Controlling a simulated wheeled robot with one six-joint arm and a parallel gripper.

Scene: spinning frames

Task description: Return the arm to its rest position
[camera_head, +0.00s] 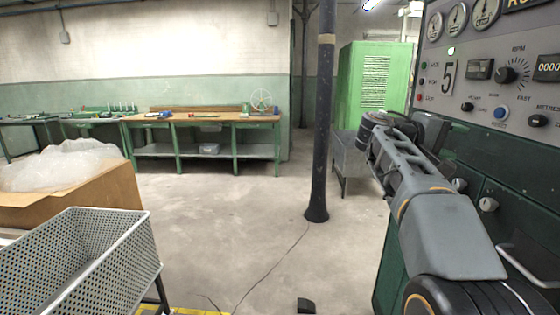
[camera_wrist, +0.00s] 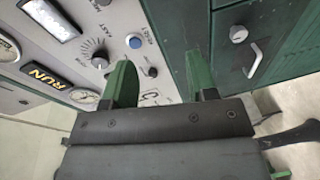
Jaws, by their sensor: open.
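My arm reaches up from the lower right of the head view, folded beside the control panel (camera_head: 490,75). My gripper is not clearly visible there. In the wrist view my gripper (camera_wrist: 160,76) has two green fingers standing apart with nothing between them. The panel also shows in the wrist view (camera_wrist: 75,75), turned at a slant, with a black knob (camera_wrist: 94,52) and a blue button (camera_wrist: 134,42) beyond the left finger. I cannot tell the exact gap between the fingers and the panel.
A perforated metal bin (camera_head: 90,255) and a cardboard box (camera_head: 95,195) with clear plastic stand at left. A dark post (camera_head: 322,120) rises mid-room. A green cabinet (camera_head: 372,85) and a workbench (camera_head: 215,118) stand farther back.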

